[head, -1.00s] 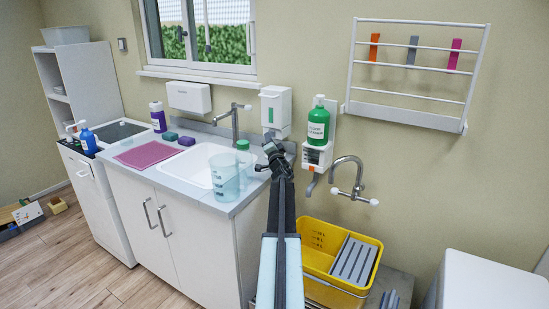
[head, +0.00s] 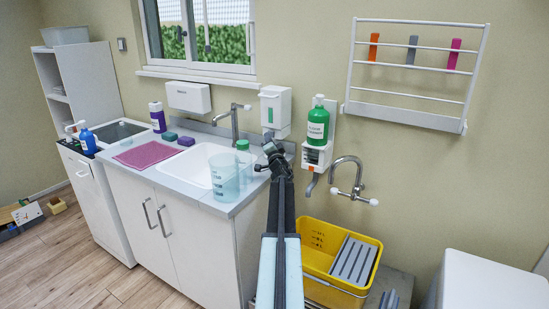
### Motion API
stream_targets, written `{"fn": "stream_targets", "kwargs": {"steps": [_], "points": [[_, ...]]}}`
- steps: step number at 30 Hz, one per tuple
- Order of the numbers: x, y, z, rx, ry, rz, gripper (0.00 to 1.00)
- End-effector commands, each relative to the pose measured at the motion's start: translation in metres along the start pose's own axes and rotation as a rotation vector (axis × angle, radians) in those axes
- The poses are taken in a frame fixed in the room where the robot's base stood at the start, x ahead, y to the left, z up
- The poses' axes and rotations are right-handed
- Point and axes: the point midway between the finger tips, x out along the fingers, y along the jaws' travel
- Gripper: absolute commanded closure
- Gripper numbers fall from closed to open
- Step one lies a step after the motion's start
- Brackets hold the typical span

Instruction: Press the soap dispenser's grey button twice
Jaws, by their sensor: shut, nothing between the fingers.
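A white soap dispenser (head: 275,107) with a narrow green window hangs on the wall behind the sink's right end. A small grey part shows at its lower front; I cannot tell clearly whether it is the button. My gripper (head: 268,157) is shut and empty. My arm hides part of the counter's right end. A second wall unit to the right holds a green bottle (head: 318,124) in a white bracket (head: 318,156).
A clear measuring jug (head: 223,178) and a pale green bottle (head: 244,160) stand on the counter (head: 190,192) left of my arm. A wall tap (head: 355,180) and a yellow bucket (head: 320,238) are at right. A wall rack (head: 405,112) hangs above right.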

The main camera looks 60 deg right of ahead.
Motion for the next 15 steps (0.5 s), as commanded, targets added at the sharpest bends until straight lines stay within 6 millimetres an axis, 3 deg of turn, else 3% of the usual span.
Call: {"fn": "stream_targets", "kwargs": {"steps": [15], "points": [[0.0054, 0.0029, -0.0026, 0.000, 0.000, 0.000, 1.00]]}}
